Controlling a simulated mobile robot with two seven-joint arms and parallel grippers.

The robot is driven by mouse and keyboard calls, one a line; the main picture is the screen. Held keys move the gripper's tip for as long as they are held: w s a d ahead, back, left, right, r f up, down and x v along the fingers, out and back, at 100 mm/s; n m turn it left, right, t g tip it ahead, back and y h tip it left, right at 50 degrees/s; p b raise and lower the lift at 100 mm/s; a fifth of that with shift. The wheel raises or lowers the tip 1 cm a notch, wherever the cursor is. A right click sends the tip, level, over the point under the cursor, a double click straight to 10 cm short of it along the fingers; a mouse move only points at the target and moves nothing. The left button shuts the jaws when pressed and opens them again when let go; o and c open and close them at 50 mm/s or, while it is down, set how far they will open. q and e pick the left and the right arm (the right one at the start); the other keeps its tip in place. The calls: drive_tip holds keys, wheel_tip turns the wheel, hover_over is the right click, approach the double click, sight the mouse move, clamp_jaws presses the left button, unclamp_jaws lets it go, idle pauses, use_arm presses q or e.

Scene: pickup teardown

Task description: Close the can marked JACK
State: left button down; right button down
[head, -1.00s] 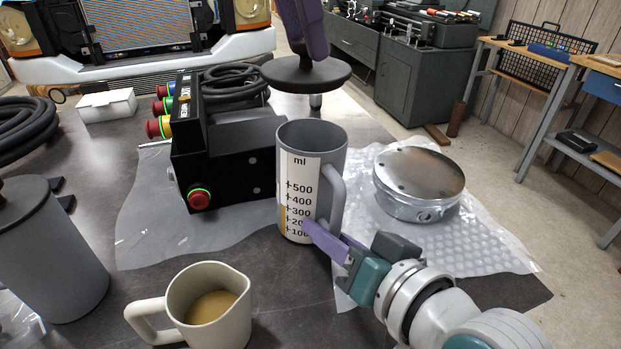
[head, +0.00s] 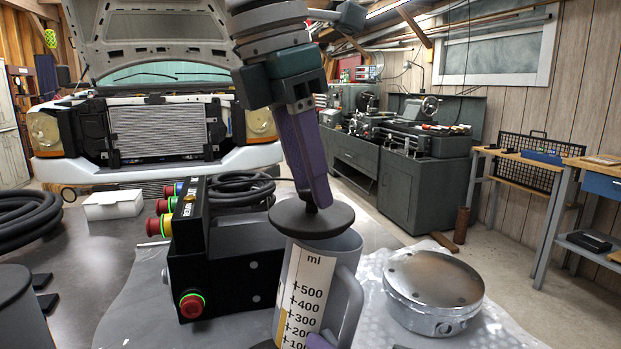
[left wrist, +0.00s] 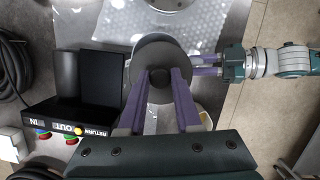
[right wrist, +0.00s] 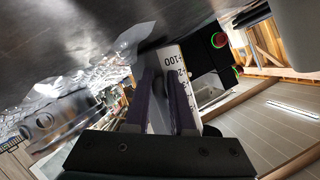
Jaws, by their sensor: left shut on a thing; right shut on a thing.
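A grey measuring can (head: 345,290) with a side handle and a white ml scale stands upright on the bench. I see no JACK marking. My left gripper (head: 315,206) is shut on the knob of a dark round lid (head: 295,222), which hangs over the can's mouth. Part of the can's right rim shows; I cannot tell whether the lid touches it. The left wrist view shows the lid (left wrist: 160,50) from above, hiding the can's mouth.
A black control box (head: 230,250) with colored buttons stands left of the can. A round metal part (head: 433,280) lies on bubble wrap to the right. Another grey can (head: 15,300) is at the left edge. A white box (head: 113,205) and black hose (head: 35,215) lie behind.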

use_arm(q)
drive_tip(key=shift+f, duration=0.1)
drive_tip(key=shift+f+b, duration=0.7)
drive_tip(key=shift+b, duration=0.1)
drive_tip(key=shift+a+f+b, duration=0.1)
drive_tip(key=shift+f+b, duration=0.65)
drive_tip(key=shift+f, duration=0.2)
idle(0.5)
drive_tip(key=n, duration=0.1)
drive_tip(key=d+n, duration=0.1)
drive_tip(key=w+d+n+t+y, duration=0.1)
drive_tip(key=shift+r, duration=0.4)
drive_tip(key=shift+d+r+n, duration=0.1)
drive_tip(key=shift+d+n, duration=0.05)
drive_tip(key=shift+n, duration=0.35)
drive_tip(key=shift+w+r, duration=0.1)
drive_tip(key=shift+r, duration=0.05)
